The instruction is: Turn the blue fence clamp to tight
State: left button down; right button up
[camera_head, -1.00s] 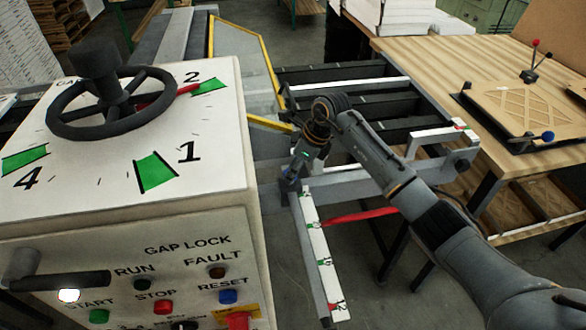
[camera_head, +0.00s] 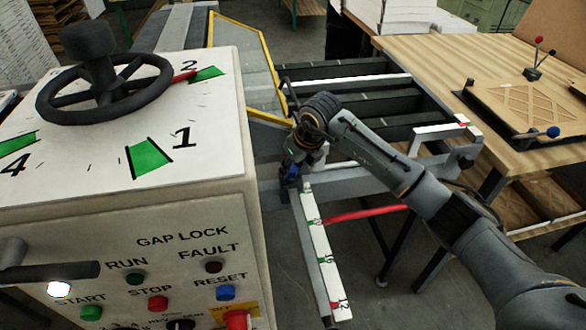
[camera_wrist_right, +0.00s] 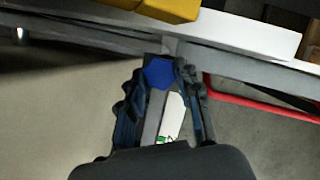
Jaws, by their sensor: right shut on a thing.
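The blue fence clamp (camera_wrist_right: 159,73) sits between the fingers of my right gripper (camera_wrist_right: 158,85) in the right wrist view. The fingers are shut on it. In the head view my right gripper (camera_head: 292,178) is at the near end of the machine's frame, over the top of a white scale rail (camera_head: 322,255). The clamp is mostly hidden there by the gripper, so its turn position cannot be read. My left gripper is not in view.
A control box (camera_head: 185,240) with a black handwheel (camera_head: 103,88) stands close on the left. A red bar (camera_head: 366,214) runs right of the scale rail. A wooden table (camera_head: 440,60) with a framed filter panel (camera_head: 530,105) stands at the right. Yellow-edged guarding (camera_head: 250,65) is behind.

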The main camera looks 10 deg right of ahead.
jog(key=m+b, duration=0.1)
jog(key=m+h, duration=0.1)
jog(key=shift+a+f+m+b, duration=0.15)
jog(key=shift+m+b, duration=0.25)
jog(key=m+b, duration=0.1)
jog(key=m+h+b, duration=0.1)
jog(key=m, duration=0.1)
jog(key=shift+a+m+t+h+b, duration=0.1)
jog(key=shift+m+t+h+b, duration=0.2)
jog(key=shift+b, duration=0.1)
jog(key=m+h+b, duration=0.1)
jog(key=m+b, duration=0.1)
jog(key=m, duration=0.1)
jog(key=shift+a+m+b, duration=0.15)
jog(key=shift+m+b, duration=0.25)
jog(key=shift+m+h+b, duration=0.35)
jog(key=shift+m+h, duration=0.05)
jog(key=shift+m, duration=0.2)
jog(key=shift+r+g, duration=0.2)
jog(key=shift+g, duration=0.2)
jog(key=o, duration=0.9)
